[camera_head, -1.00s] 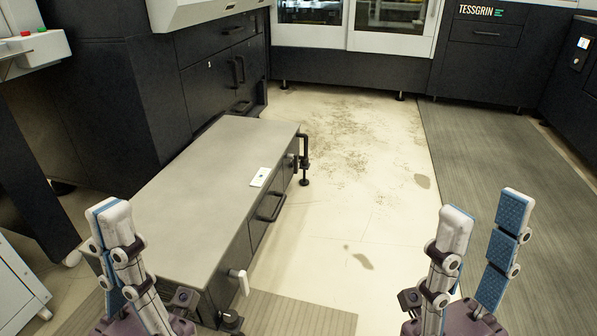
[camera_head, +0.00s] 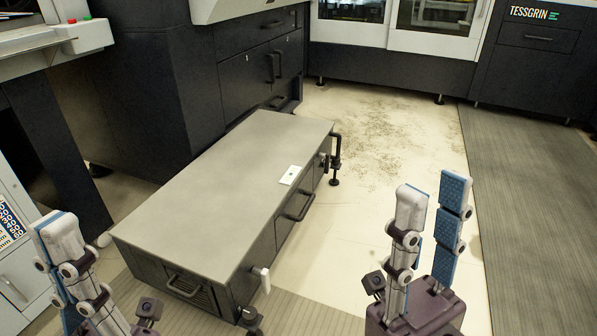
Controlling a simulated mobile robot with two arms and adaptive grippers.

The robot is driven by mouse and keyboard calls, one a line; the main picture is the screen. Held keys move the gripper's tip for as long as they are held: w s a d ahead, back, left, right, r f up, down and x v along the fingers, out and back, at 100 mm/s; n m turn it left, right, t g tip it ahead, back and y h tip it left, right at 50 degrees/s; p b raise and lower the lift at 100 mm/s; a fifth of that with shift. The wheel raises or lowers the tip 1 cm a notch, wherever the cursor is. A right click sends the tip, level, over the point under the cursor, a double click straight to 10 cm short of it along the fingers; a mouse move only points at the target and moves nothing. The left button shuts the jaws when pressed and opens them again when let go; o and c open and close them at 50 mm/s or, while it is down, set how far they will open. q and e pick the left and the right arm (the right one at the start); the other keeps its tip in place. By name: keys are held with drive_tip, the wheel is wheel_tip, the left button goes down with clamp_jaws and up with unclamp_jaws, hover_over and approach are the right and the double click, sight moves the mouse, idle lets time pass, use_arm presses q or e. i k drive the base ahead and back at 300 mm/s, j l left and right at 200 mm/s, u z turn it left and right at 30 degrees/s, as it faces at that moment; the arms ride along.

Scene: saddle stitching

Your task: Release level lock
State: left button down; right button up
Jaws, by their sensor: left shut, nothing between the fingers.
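A low grey-topped bench unit (camera_head: 225,190) with dark drawers stands in front of me. A white lever handle (camera_head: 262,280) sticks out near its front right corner, close to a dark levelling foot (camera_head: 250,318). Another dark lever and foot (camera_head: 334,165) are at the far right corner. I cannot tell which part is the level lock. My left gripper (camera_head: 62,240) is at the lower left, shut and empty, apart from the bench. My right gripper (camera_head: 428,205) is open and empty, over the floor to the right of the bench, its two fingers spread apart.
A small white card or device (camera_head: 291,175) lies on the bench top. Dark machine cabinets (camera_head: 180,90) stand behind and left. The pale floor (camera_head: 370,150) right of the bench is open, with a grey ribbed mat (camera_head: 530,210) further right.

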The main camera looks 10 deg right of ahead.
sight(326, 155)
drive_tip(key=i+l+u, duration=0.15)
drive_tip(key=l, duration=0.2)
drive_tip(key=i+l+u, duration=0.15)
drive_tip(key=l, duration=0.25)
drive_tip(key=i+l+u, duration=0.15)
drive_tip(key=l, duration=0.25)
drive_tip(key=i+l+u, duration=0.15)
drive_tip(key=l, duration=0.25)
drive_tip(key=i+l+u, duration=0.15)
drive_tip(key=l, duration=0.25)
drive_tip(key=i+l, duration=0.1)
drive_tip(key=l, duration=0.45)
drive_tip(key=i+l, duration=0.1)
drive_tip(key=l, duration=0.45)
drive_tip(key=i+l, duration=0.1)
drive_tip(key=l, duration=0.45)
drive_tip(key=i+l+u, duration=0.1)
drive_tip(key=l, duration=0.45)
drive_tip(key=i+l, duration=0.1)
drive_tip(key=l, duration=0.45)
